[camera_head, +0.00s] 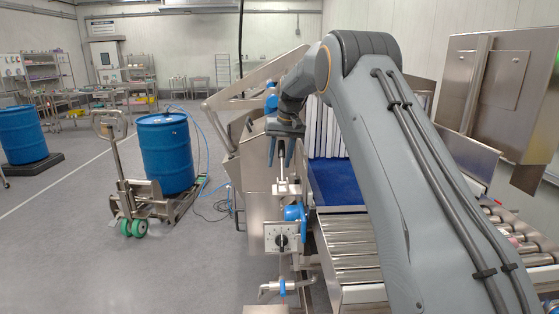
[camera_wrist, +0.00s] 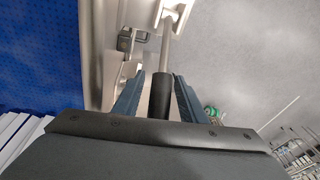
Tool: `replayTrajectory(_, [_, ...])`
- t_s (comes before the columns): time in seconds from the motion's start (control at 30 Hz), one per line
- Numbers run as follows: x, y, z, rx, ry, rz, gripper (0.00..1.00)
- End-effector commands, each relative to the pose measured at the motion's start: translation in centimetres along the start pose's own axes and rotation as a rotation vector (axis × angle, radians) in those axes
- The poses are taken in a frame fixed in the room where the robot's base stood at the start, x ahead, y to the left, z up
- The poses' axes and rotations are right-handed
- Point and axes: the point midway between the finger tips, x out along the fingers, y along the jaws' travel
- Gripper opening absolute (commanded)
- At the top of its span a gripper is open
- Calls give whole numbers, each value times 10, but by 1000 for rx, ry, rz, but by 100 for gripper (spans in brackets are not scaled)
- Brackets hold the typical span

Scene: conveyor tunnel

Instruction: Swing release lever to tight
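The release lever is a thin metal rod with a black cylindrical grip (camera_wrist: 161,95). In the wrist view its rod runs up to a bright metal bracket (camera_wrist: 175,12). My gripper (camera_wrist: 158,88) is open, with one dark blue finger on each side of the grip. A gap shows on the left side; the right finger is close to the grip, and contact cannot be told. In the head view my gripper (camera_head: 280,162) points down over the lever's rod (camera_head: 282,168) at the conveyor frame's left side. The grip there is mostly hidden by the fingers. No tight marking is legible.
Below the lever are a dial box (camera_head: 281,238) and a blue fitting (camera_head: 294,213). The blue belt (camera_head: 335,183) and metal rollers (camera_head: 348,250) lie to the right. A pallet truck (camera_head: 125,185) with a blue drum (camera_head: 165,152) stands left. Floor between is mostly clear, with cables.

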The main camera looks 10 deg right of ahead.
Motion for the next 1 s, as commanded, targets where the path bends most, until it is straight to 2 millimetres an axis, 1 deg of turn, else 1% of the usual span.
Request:
replayTrajectory(0.17, [-6, 0, 0, 0, 1, 0, 38])
replayTrajectory(0.27, [-19, 0, -1, 0, 4, 0, 38])
replayTrajectory(0.5, [-57, 0, -1, 0, 2, 0, 38])
replayTrajectory(0.6, [-68, 0, -1, 0, 2, 0, 38])
replayTrajectory(0.73, [-76, 0, -1, 0, 1, 0, 38])
replayTrajectory(1.0, [-78, 0, 0, 0, 0, 0, 38])
